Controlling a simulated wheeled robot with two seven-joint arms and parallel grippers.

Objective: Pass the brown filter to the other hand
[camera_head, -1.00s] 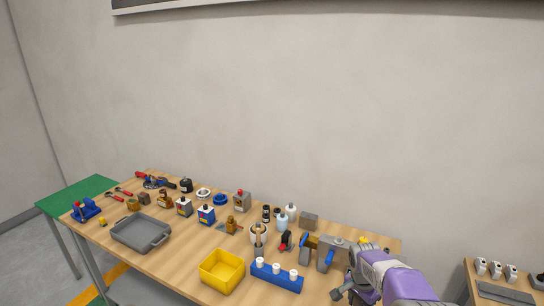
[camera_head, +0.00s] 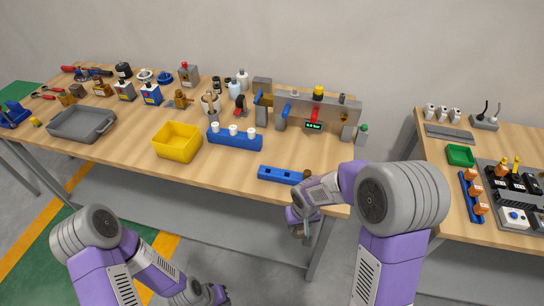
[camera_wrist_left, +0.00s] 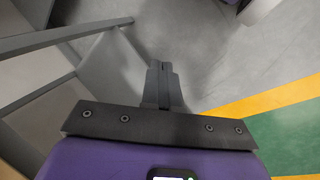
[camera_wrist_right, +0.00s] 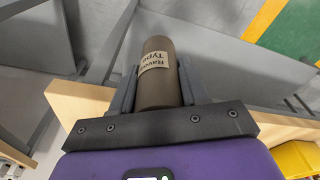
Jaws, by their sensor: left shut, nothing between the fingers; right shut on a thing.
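The brown filter (camera_wrist_right: 158,95) is a dark brown cylinder with a pale printed label reading "Type" on one line. In the right wrist view it sits between the fingers of my right gripper (camera_wrist_right: 156,85), which is shut on it. In the head view my right gripper (camera_head: 301,228) points down just in front of the table's front edge; the filter is hard to make out there. My left gripper (camera_wrist_left: 163,85) is shut and empty, over bare floor. In the head view it is low at the bottom edge (camera_head: 215,293), left of and below the right gripper, well apart from it.
The wooden table (camera_head: 225,173) bears a yellow bin (camera_head: 177,142), a grey tray (camera_head: 82,124), a blue rack with white pieces (camera_head: 235,137), another blue rack (camera_head: 279,174) near its front edge, and a grey gauge fixture (camera_head: 318,112). A second table (camera_head: 433,158) stands right. Floor space in front is free.

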